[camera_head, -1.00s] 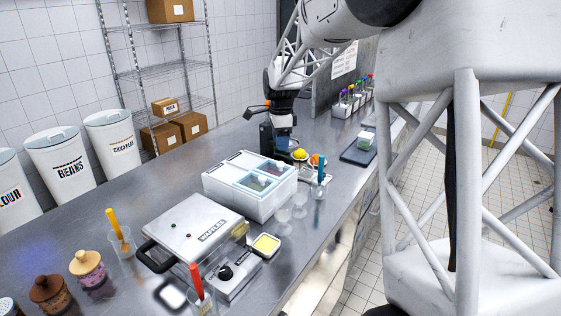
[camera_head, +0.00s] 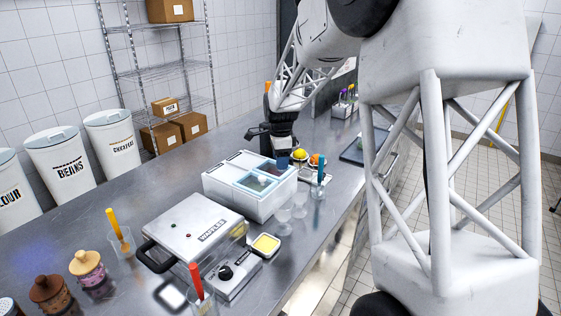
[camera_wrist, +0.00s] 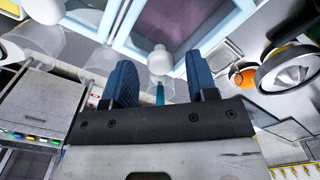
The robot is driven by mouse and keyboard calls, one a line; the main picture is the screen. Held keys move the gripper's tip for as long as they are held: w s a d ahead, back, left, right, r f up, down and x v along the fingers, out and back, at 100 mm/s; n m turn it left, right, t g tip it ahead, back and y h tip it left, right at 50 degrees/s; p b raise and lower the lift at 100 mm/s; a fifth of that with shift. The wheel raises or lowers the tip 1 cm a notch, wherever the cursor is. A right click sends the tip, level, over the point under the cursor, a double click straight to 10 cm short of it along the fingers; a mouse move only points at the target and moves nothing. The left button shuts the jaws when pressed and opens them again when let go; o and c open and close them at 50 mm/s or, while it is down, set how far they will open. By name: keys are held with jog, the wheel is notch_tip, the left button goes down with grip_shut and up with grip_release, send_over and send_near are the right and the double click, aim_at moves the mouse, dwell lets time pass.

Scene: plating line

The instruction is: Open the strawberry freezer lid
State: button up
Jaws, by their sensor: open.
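The freezer (camera_head: 232,201) is a white box on the steel counter with two blue-framed glass lids on top. Both lids look shut in the head view. My gripper (camera_wrist: 158,80) is open, with its blue fingers at the freezer's far right end. In the wrist view a white knob (camera_wrist: 160,60) shows just beyond and between the fingertips; I cannot tell whether they touch it. Behind it is a blue-framed lid (camera_wrist: 205,49) with a dark pinkish pane. Part of a second lid shows at the upper left. My arm partly hides the far lid in the head view.
A waffle maker (camera_head: 190,226) stands at the near left of the freezer. Clear cups (camera_head: 283,214) stand close along its right side. Yellow and orange round items (camera_head: 299,154) sit just past my gripper. The counter left of the freezer is clear.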

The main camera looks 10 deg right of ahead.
jog(key=shift+f, duration=0.4)
grip_shut()
jog(key=w+a, duration=0.7)
jog(key=shift+w+a, duration=0.2)
jog(key=shift+w, duration=0.05)
grip_release()
